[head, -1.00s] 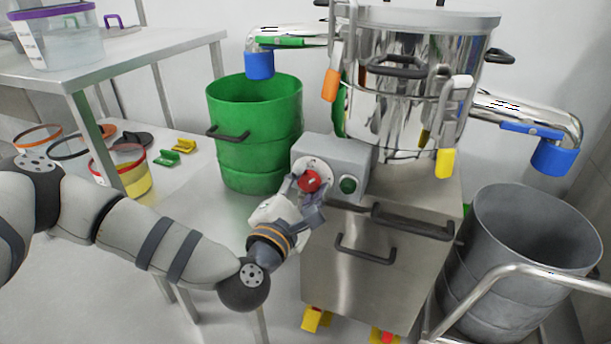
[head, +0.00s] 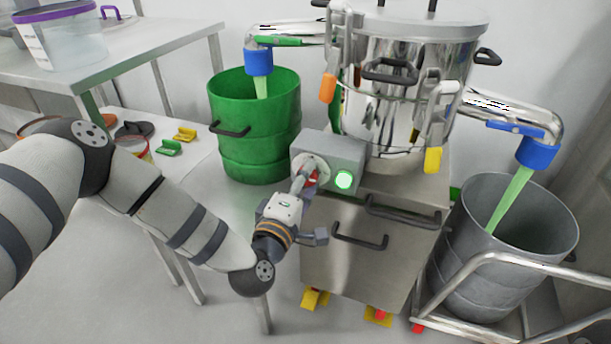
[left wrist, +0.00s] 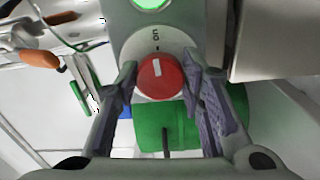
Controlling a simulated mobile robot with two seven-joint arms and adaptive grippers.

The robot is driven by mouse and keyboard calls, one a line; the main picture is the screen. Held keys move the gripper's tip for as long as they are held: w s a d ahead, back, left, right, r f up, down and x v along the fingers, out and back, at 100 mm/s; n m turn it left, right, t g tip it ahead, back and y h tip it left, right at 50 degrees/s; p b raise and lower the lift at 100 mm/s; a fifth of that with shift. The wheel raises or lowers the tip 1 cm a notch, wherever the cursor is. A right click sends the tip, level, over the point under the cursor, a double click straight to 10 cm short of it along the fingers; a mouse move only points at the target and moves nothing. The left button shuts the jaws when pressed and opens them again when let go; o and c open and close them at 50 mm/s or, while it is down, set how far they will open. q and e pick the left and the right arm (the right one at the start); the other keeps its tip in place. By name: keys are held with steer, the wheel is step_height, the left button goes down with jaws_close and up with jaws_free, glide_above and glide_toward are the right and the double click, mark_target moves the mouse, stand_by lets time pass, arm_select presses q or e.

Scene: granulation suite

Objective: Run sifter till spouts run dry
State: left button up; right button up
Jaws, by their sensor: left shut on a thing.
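The steel sifter (head: 400,95) stands on its cabinet. My left gripper (head: 304,180) is shut on the red knob (head: 313,178) of the grey control box. In the left wrist view the knob (left wrist: 160,77) lies between my fingertips (left wrist: 160,66), its white mark towards the word "on". The green lamp (head: 343,180) glows. A pale green stream (head: 261,88) falls from the left blue-tipped spout (head: 259,62) into the green drum (head: 258,155). A wider stream (head: 513,195) runs from the right blue-tipped spout (head: 538,153) into the grey drum (head: 480,240). My right gripper is out of view.
A steel table (head: 150,45) at upper left holds a clear tub with a purple rim (head: 62,42). A low white table (head: 185,160) bears yellow and green clips and ring-shaped parts. A tubular rail (head: 500,258) stands in front of the grey drum.

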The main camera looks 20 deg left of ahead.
arm_select(q)
steer(key=shift+a+m, duration=0.1)
steer(key=shift+m, duration=0.3)
steer(key=o, duration=1.1)
steer(key=shift+o, duration=0.2)
steer(key=s, duration=1.2)
steer(key=shift+a, duration=0.2)
